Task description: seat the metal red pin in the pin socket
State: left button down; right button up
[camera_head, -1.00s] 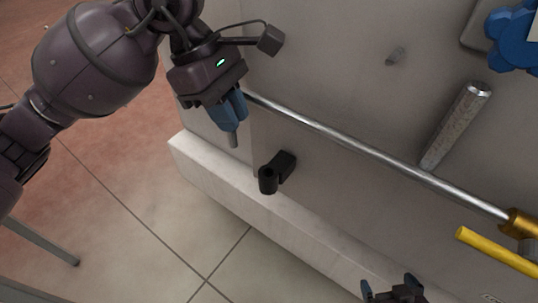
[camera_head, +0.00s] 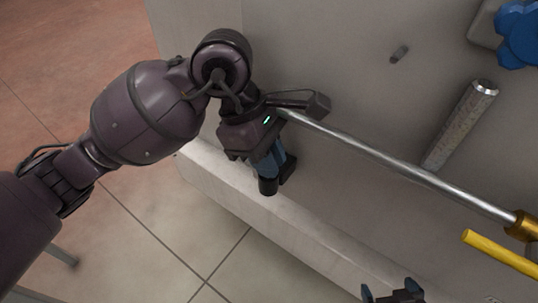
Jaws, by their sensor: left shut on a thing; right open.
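The pin socket (camera_head: 267,187) is a short black cup on an arm fixed to the grey panel, left of the picture's middle. My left gripper (camera_head: 269,168) is directly over it, its blue fingers shut and their tips right at the cup's mouth. The pin between the fingers is hidden now; a second ago its grey lower end stuck out below them. No red shows on it. I cannot tell how deep the pin is in the cup. My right gripper (camera_head: 393,291) is open at the bottom edge, partly cut off, holding nothing I can see.
A long steel rod (camera_head: 400,176) runs across the panel, close behind my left gripper, to a brass fitting (camera_head: 524,225). A yellow bar (camera_head: 500,252), a grey cylinder (camera_head: 460,125) and a blue knob (camera_head: 521,35) are at right. A pale ledge (camera_head: 225,193) runs below the socket.

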pick_arm(q)
jog(key=shift+r, duration=0.1)
jog(key=c, duration=1.1)
grip_release()
jog(key=shift+r, duration=0.1)
jog(key=p+v, duration=0.1)
jog(key=v, duration=1)
jog(key=shift+a+r, duration=0.2)
jog(key=shift+r, duration=0.15)
jog(key=shift+w, duration=0.1)
